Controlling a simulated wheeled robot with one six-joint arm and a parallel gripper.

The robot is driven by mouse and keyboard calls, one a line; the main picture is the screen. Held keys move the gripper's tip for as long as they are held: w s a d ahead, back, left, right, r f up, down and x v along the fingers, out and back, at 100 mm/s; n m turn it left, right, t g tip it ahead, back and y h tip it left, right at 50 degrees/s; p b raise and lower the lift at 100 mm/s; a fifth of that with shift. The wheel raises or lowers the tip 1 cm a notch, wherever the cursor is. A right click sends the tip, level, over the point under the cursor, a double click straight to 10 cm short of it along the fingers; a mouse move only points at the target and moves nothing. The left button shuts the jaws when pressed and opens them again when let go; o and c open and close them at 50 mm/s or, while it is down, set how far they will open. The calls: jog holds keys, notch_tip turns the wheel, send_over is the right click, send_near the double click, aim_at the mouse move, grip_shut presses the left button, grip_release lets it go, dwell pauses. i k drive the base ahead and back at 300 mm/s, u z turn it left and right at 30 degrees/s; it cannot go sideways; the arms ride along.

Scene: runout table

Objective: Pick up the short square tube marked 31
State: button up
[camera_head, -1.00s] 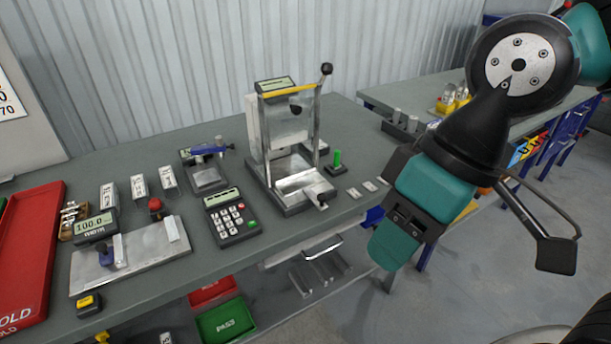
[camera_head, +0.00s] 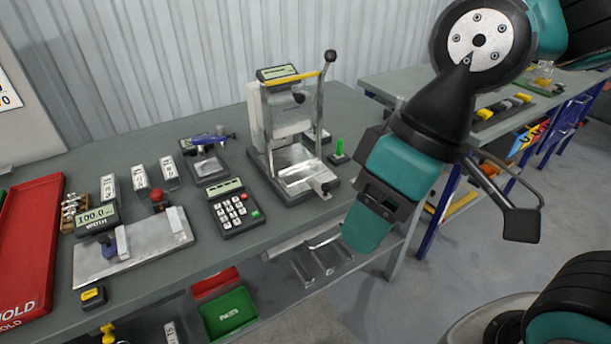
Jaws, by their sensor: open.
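Three pale tubes with dark markings stand in a row at the back left of the table: a left one (camera_head: 109,188), a middle one (camera_head: 140,177) and a right one (camera_head: 168,169). Their markings are too small to read, so I cannot tell which, if any, is marked 31. My gripper (camera_head: 366,228) is open, pointing down in front of the table's right end, well to the right of these tubes. No object shows between its fingers. The gripper and arm hide part of the table's right end.
A lever press (camera_head: 290,150) stands mid-table, with a keypad (camera_head: 234,208) and a gauge plate (camera_head: 140,248) to its left. A red tray (camera_head: 30,245) lies far left. Red (camera_head: 214,283) and green (camera_head: 228,314) bins sit below. A second table (camera_head: 420,82) is behind right.

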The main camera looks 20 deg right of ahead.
aim_at(139, 174)
jog(key=u, duration=1.55)
jog(key=i, duration=1.25)
